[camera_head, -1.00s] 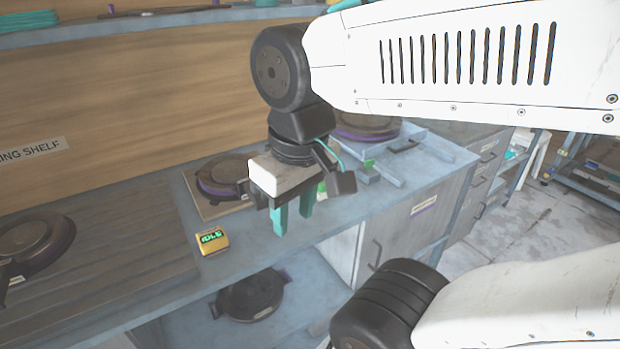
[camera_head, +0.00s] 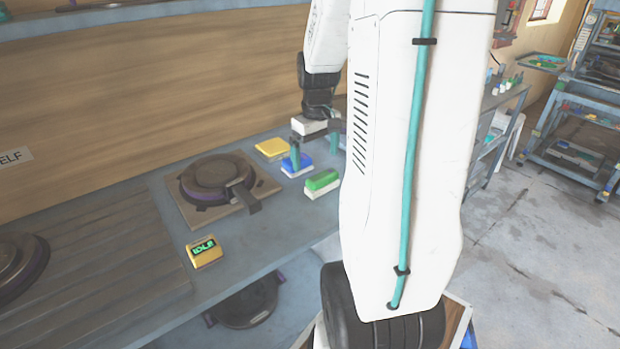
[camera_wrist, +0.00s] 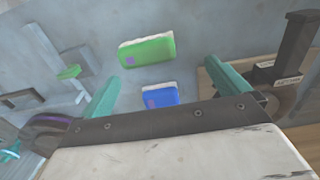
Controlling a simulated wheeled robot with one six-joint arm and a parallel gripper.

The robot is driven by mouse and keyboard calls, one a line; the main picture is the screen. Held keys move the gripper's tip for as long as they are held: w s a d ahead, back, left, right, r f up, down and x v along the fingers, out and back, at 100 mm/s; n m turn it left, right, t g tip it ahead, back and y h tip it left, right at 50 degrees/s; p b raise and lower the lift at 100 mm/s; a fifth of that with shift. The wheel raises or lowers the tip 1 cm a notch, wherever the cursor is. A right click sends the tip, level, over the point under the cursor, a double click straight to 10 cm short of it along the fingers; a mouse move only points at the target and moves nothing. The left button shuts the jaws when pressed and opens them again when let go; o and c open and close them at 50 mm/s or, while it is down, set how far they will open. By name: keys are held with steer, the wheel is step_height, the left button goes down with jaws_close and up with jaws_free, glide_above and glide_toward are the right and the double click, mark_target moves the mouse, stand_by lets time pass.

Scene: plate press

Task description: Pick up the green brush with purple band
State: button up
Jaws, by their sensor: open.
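A green brush (camera_head: 322,181) with a white base lies on the bench, nearest the front edge of three brushes. In the wrist view the green brush (camera_wrist: 150,50) shows a small purple patch at its left end. A blue brush (camera_head: 298,164) lies just behind it, and it also shows in the wrist view (camera_wrist: 160,97) with a purple patch. My gripper (camera_head: 316,156) is open and empty, its teal fingers by the blue brush. In the wrist view, my gripper (camera_wrist: 162,72) has the green brush just beyond the gap between its fingertips. My arm hides part of the bench.
A yellow brush (camera_head: 272,148) lies behind the blue one. A round dark press (camera_head: 215,178) on a board, with its handle out, stands left of the brushes. Grey fixtures (camera_wrist: 60,75) lie at left in the wrist view.

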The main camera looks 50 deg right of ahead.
mark_target(323, 174)
steer(key=shift+s+d+f, duration=0.2)
steer(key=shift+d+f, duration=0.7)
steer(key=shift+d, duration=0.1)
step_height(323, 174, down, 7)
steer(key=shift+s+d+f, duration=0.1)
steer(key=shift+s+f, duration=0.05)
steer(key=c, duration=0.7)
